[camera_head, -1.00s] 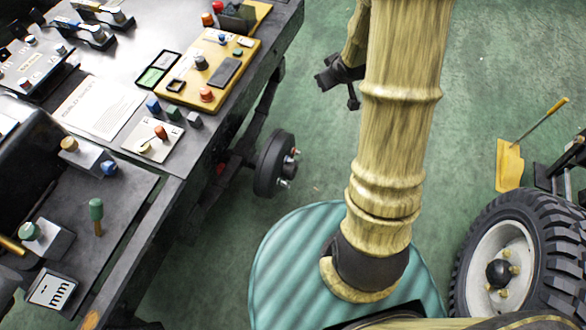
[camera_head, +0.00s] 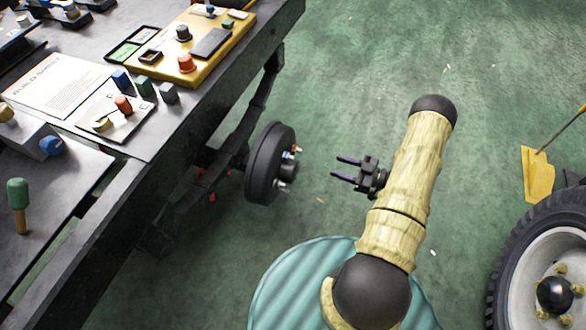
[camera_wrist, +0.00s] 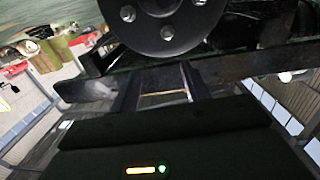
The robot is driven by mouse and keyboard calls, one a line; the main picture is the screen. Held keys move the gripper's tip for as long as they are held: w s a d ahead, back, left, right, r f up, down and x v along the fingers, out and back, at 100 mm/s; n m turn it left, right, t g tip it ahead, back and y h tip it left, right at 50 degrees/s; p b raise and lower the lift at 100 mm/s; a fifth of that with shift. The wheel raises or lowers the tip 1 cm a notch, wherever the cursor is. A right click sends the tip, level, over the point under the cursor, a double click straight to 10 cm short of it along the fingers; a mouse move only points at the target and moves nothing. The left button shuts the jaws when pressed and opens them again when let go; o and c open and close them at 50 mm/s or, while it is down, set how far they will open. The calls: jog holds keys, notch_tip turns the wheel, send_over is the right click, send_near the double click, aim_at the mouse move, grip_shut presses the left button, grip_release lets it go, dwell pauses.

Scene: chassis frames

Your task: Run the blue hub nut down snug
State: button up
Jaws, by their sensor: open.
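A dark wheel hub (camera_head: 262,165) stands beside the bench's underframe in the head view, its stud face turned right. Small fasteners (camera_head: 281,187) stick out of that face; they are too small for me to pick out the blue nut surely. My gripper (camera_head: 338,167) is open and empty, pointing left at the hub with a clear gap between. In the wrist view, the hub (camera_wrist: 160,36) fills the top middle with several pale metal fasteners (camera_wrist: 167,32) on its face. My two fingers (camera_wrist: 160,86) show below it, spread apart, with nothing seen between them.
The steel bench (camera_head: 190,130) edge runs along the left, bearing a yellow board (camera_head: 215,60) and small coloured blocks. A large tyred wheel (camera_head: 510,240) and a yellow-bladed tool (camera_head: 537,172) are at the right. Open green floor (camera_head: 400,60) lies beyond my arm.

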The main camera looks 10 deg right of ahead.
aim_at(289, 156)
jog(key=shift+s+f+y, duration=0.5)
jog(key=shift+s+f, duration=0.2)
jog(key=shift+s, duration=0.15)
jog(key=shift+w+a, duration=0.1)
jog(key=b+x, duration=0.3)
jog(key=x, duration=1.4)
jog(key=shift+w+b, duration=0.1)
jog(key=shift+b, duration=0.3)
jog(key=c, duration=1)
jog(key=shift+m, duration=0.4)
